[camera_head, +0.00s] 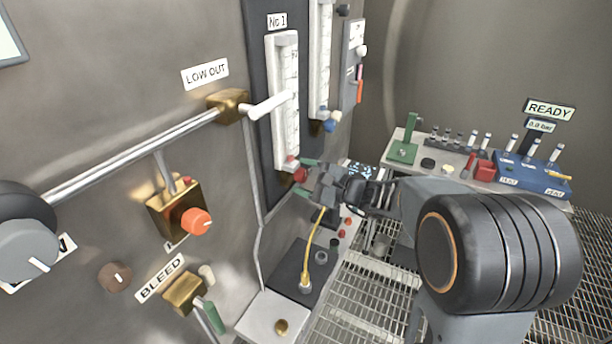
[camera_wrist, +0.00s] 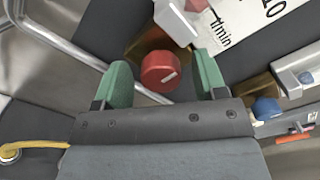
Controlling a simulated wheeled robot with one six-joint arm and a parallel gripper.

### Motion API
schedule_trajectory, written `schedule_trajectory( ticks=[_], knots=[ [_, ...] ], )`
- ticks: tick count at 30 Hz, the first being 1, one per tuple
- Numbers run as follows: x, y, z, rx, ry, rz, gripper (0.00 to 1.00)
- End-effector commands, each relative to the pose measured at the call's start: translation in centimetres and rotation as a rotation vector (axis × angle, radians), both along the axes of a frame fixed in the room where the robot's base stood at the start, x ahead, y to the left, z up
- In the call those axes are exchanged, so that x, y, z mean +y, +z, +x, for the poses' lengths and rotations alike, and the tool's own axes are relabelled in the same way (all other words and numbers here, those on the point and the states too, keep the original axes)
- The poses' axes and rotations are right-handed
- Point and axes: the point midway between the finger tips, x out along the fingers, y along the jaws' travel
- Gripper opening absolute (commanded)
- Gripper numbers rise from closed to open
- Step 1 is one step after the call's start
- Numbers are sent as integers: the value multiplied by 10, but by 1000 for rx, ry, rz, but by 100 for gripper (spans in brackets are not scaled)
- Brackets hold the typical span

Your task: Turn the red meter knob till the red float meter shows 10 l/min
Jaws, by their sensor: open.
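The red meter knob (camera_wrist: 161,71) is a round red cap with a white pointer line, on a brass body at the foot of the No 1 meter. In the head view the knob (camera_head: 300,175) shows just left of my gripper (camera_head: 305,178). In the wrist view my gripper (camera_wrist: 160,88) is open, with one green finger pad on each side of the knob and gaps between. The float meter (camera_head: 286,100) is a white upright scale on a dark panel. A red spot shows at its lower end in the head view; I cannot read its value.
A second meter (camera_head: 320,60) with a blue knob (camera_head: 329,125) stands to the right. A yellow hose (camera_head: 314,248) rises below my gripper. A bench with racks (camera_head: 440,160) stands at the right.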

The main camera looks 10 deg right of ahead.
Motion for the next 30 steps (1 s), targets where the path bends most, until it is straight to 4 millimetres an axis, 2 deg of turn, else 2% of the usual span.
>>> schedule_trajectory(
  ticks=[6,21,30],
  knots=[
    [0,0,0,0,0,0,65],
    [0,0,0,0,0,0,17],
    [0,0,0,37,1,24,16]
  ],
)
